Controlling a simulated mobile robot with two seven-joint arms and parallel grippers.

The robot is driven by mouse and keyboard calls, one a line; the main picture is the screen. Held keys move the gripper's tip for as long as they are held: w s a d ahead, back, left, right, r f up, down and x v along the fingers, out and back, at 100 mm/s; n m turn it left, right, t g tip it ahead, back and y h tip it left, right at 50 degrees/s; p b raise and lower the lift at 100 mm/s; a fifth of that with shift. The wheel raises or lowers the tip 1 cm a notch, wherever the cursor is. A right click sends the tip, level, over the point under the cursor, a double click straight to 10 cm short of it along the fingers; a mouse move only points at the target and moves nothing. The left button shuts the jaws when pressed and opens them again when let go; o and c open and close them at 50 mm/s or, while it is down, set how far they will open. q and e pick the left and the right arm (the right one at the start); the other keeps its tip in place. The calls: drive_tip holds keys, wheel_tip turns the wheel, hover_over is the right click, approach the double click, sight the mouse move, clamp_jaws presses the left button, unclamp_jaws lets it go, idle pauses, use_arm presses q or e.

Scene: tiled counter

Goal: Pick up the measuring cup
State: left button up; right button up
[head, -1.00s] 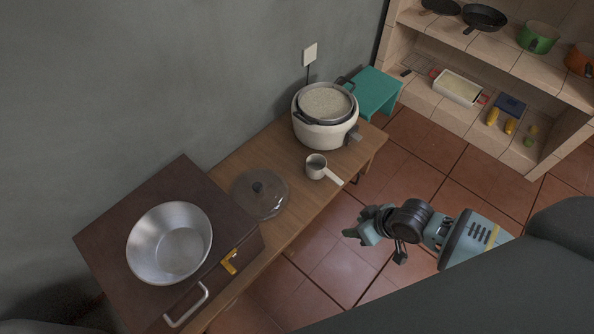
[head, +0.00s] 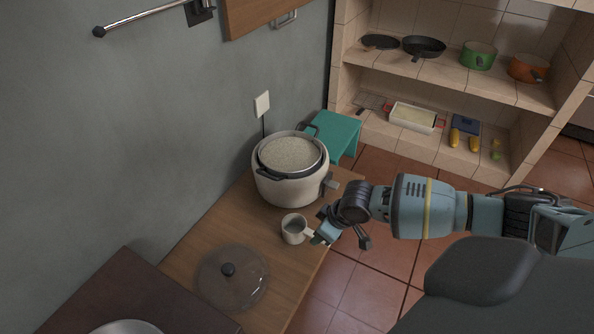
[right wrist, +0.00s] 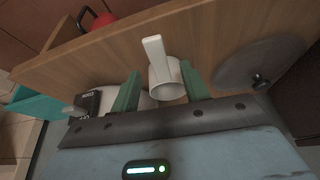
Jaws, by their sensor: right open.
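The measuring cup (head: 294,229) is white with a short straight handle and stands upright on the wooden bench, in front of the rice cooker. My right gripper (head: 323,228) is beside the cup at its handle side, above the bench edge. In the right wrist view the cup (right wrist: 166,80) appears between the two green fingers of my right gripper (right wrist: 161,85), which are spread apart. Its handle points up in that picture. I cannot tell whether a finger touches the cup. My left gripper is not in view.
A white rice cooker (head: 291,190) filled with grain stands behind the cup. A glass lid (head: 232,278) lies on the bench (head: 205,235) at the front left. A teal stool (head: 338,132) is behind the cooker. Shelves with pans stand at the back right.

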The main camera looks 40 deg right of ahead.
sight(312, 236)
drive_tip(key=shift+w+f, duration=0.25)
drive_tip(key=shift+f, duration=0.25)
drive_tip(key=shift+w+a+f+b, duration=0.15)
drive_tip(key=shift+w+f+b, duration=0.1)
drive_tip(key=shift+f+b, duration=0.35)
drive_tip(key=b+x, duration=0.2)
drive_tip(key=x, duration=0.1)
drive_tip(key=shift+w+a, duration=0.1)
drive_tip(key=shift+w, duration=0.1)
drive_tip(key=shift+w+f+b, duration=0.25)
drive_tip(key=shift+f+b, duration=0.05)
drive_tip(key=shift+b, duration=0.05)
drive_tip(key=shift+r, duration=0.1)
drive_tip(key=c, duration=0.4)
clamp_jaws()
